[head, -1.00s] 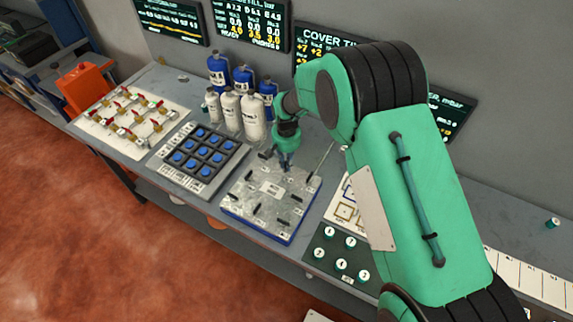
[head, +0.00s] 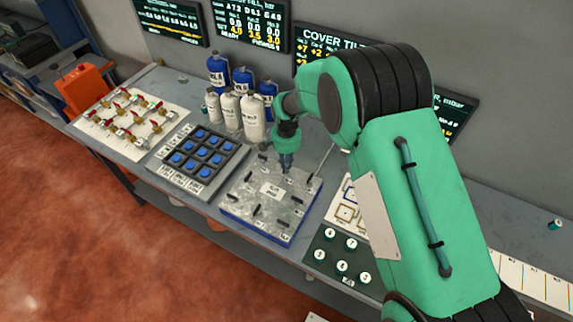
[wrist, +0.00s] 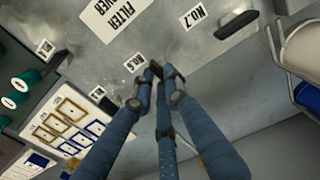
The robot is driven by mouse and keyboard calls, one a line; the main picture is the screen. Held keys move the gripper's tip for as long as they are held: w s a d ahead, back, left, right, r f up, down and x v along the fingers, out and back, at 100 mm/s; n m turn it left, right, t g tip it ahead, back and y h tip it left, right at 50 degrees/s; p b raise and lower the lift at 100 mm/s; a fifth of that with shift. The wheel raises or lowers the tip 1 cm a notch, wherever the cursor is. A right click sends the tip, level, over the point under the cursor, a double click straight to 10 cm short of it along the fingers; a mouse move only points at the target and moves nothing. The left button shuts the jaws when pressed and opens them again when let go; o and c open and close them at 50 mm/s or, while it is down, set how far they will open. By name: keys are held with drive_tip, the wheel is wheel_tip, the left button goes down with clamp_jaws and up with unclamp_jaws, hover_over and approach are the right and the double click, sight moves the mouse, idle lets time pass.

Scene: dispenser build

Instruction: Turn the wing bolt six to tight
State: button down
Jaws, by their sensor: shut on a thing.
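The filter cover (head: 240,207) is a grey metal plate on a blue base, with several black wing bolts on it. In the wrist view the filter cover (wrist: 165,40) has a label reading No.6 (wrist: 133,63). Wing bolt six (wrist: 155,68) is a small dark piece beside that label, mostly hidden by my fingertips. My gripper (wrist: 158,84) is shut on it, its blue fingers drawn together at the plate's edge. In the head view my gripper (head: 286,166) points down at the plate's far side. The bolt's wing angle is hard to tell.
Another black wing bolt (wrist: 237,26) sits by the No.7 label. White bottles (head: 252,118) and blue bottles (head: 217,70) stand behind the plate. A blue-button panel (head: 178,187) is left of it, and a dark panel with green knobs (head: 318,243) is right.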

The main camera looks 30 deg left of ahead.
drive_tip(key=shift+w, duration=0.1)
drive_tip(key=c, duration=1.7)
unclamp_jaws()
drive_tip(key=shift+c, duration=0.2)
drive_tip(key=shift+r, duration=0.15)
wheel_tip(320, 180, up, 12)
